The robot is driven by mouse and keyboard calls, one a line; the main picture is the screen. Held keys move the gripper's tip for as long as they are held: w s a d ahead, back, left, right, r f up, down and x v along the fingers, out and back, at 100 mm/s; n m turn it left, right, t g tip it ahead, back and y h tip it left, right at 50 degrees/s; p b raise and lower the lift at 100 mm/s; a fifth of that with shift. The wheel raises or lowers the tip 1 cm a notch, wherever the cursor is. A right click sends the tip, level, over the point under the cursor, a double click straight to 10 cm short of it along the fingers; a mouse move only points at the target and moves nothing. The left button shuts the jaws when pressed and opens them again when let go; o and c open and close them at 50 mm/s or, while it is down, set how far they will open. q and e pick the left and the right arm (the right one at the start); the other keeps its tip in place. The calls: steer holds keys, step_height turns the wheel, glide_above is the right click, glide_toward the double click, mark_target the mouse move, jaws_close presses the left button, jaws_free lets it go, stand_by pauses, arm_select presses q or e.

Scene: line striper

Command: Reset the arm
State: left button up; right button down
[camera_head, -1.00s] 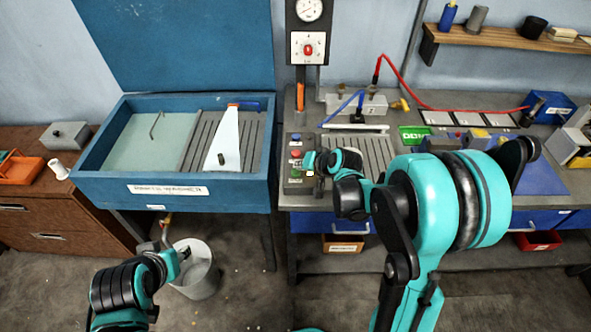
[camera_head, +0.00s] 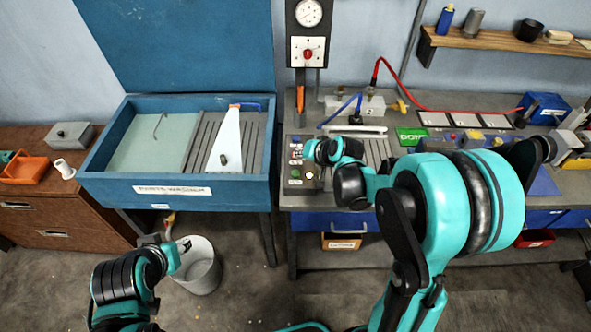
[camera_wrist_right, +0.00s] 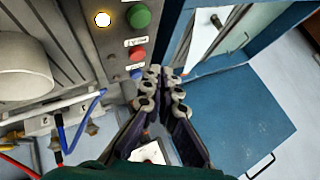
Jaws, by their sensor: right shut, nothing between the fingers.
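My right gripper (camera_head: 312,150) is at the upper part of the control box (camera_head: 296,182) on the grey bench, its arm reaching in from the right. In the right wrist view its fingers (camera_wrist_right: 164,82) are together with nothing between them. That view shows a green button (camera_wrist_right: 138,15), a red button (camera_wrist_right: 137,54) and a bright white lamp (camera_wrist_right: 103,19) on the box, just beyond the fingertips. I cannot tell whether the fingers touch the box. My left gripper (camera_head: 180,247) is low at the left, over the grey bin; its fingers are too unclear to read.
The blue parts washer (camera_head: 172,192) with its raised lid stands left of the bench. The bin (camera_head: 200,272) is on the floor below it. A gauge panel (camera_head: 307,50), blue and red hoses and a green display (camera_head: 411,136) are behind my right arm.

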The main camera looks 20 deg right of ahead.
steer(key=shift+s, duration=0.1)
stand_by(0.3)
steer(key=s+a+f+n+g+h+b, duration=0.1)
steer(key=s+n+h+b, duration=0.2)
steer(key=s, duration=2.1)
steer(key=n+b, duration=0.2)
steer(key=b, duration=0.3)
steer(key=shift+s+f+g, duration=0.2)
steer(key=shift+s+g, duration=0.1)
